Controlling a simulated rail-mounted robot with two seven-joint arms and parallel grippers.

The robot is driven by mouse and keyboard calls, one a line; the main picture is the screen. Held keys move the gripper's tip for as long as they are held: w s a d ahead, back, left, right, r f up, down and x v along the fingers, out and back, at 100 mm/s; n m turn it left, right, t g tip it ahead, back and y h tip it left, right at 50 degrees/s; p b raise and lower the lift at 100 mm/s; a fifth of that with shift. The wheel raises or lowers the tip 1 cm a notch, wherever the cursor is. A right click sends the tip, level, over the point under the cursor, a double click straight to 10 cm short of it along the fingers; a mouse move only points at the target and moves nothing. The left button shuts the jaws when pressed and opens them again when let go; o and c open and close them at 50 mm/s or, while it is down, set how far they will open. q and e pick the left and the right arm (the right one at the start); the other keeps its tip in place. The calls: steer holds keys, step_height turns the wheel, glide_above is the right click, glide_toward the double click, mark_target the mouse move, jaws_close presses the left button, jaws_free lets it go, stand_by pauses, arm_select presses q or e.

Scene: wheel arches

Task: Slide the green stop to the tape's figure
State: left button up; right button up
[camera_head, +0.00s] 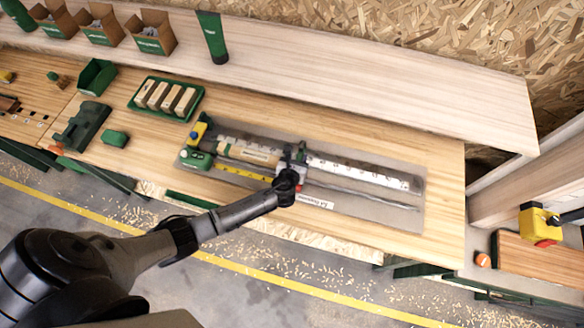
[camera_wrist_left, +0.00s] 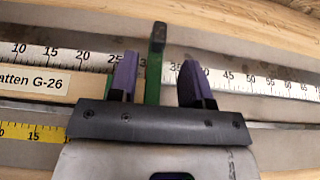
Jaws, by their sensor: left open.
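The green stop (camera_wrist_left: 154,72) stands upright across the white rule (camera_wrist_left: 255,82) in the wrist view. My left gripper (camera_wrist_left: 158,80) is open, with one purple-padded finger on each side of the stop; whether a finger touches it I cannot tell. In the head view the gripper (camera_head: 297,168) is over the middle of the rule (camera_head: 360,173) and mostly hides the stop. The yellow tape (camera_wrist_left: 30,132) shows 10 and 15 in the wrist view; in the head view the tape (camera_head: 238,173) runs from a green case (camera_head: 196,158). My right gripper is out of view.
A wooden batten (camera_head: 247,154) labelled G-26 lies left of the stop along the rule. A green tray of wood blocks (camera_head: 165,98) stands behind left. A shelf (camera_head: 330,66) runs along the back. The bench right of the rule is clear.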

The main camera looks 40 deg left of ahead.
arm_select(q)
steer(key=v, duration=0.7)
stand_by(0.6)
